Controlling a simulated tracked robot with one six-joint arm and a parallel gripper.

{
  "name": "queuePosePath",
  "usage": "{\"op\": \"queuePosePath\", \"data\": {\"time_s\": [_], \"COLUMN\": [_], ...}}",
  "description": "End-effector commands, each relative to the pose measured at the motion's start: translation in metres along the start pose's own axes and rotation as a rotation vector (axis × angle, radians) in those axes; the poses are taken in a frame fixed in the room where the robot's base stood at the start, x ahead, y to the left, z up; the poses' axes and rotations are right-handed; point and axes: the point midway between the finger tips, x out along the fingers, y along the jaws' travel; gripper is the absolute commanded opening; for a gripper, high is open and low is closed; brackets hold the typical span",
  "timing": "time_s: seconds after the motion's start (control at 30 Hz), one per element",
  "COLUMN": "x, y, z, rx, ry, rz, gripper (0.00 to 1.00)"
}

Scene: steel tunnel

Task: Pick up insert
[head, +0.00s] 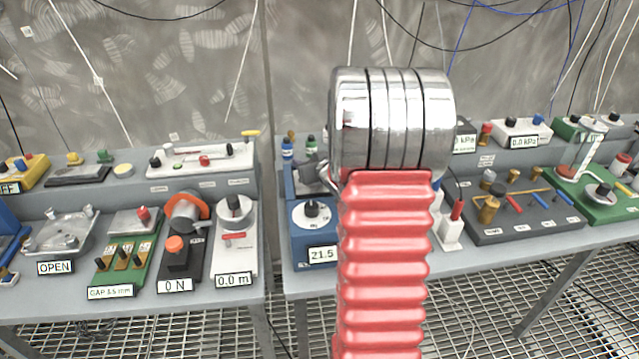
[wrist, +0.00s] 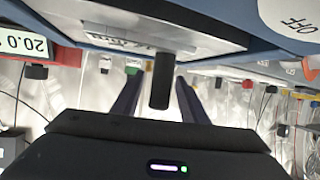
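In the wrist view, which looks upside down, my gripper (wrist: 157,82) is open, with one dark finger on each side. A short black rounded peg (wrist: 162,80) stands between the fingers, with a gap visible on both sides. It meets the edge of a blue-and-grey device (wrist: 200,30) with a white label that I cannot read. I cannot tell whether this peg is the insert; nothing in view is clearly marked so. In the head view my red ribbed arm with silver rings hides part of the bench, and my gripper does not show.
Grey stepped benches (head: 140,190) carry several devices. A blue box with a knob (head: 312,215) reads 21.5, left of my arm. A dark valve board (head: 525,205) stands to the right. An OFF disc (wrist: 290,15) shows in the wrist view. Cables hang on the back wall.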

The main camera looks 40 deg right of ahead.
Motion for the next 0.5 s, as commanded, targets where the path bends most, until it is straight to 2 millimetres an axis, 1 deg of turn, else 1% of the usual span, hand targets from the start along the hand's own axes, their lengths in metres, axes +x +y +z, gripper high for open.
{"op": "queuePosePath", "data": {"time_s": [0.1, 0.13, 0.5], "x": [-0.0001, -0.0001, -0.0002], "y": [0.0001, 0.0001, 0.0000], "z": [0.0000, 0.0000, 0.0001], "rx": [0.000, 0.000, 0.000], "ry": [0.000, 0.000, 0.000], "rz": [0.000, 0.000, 0.000], "gripper": [0.40, 0.38, 0.12]}}
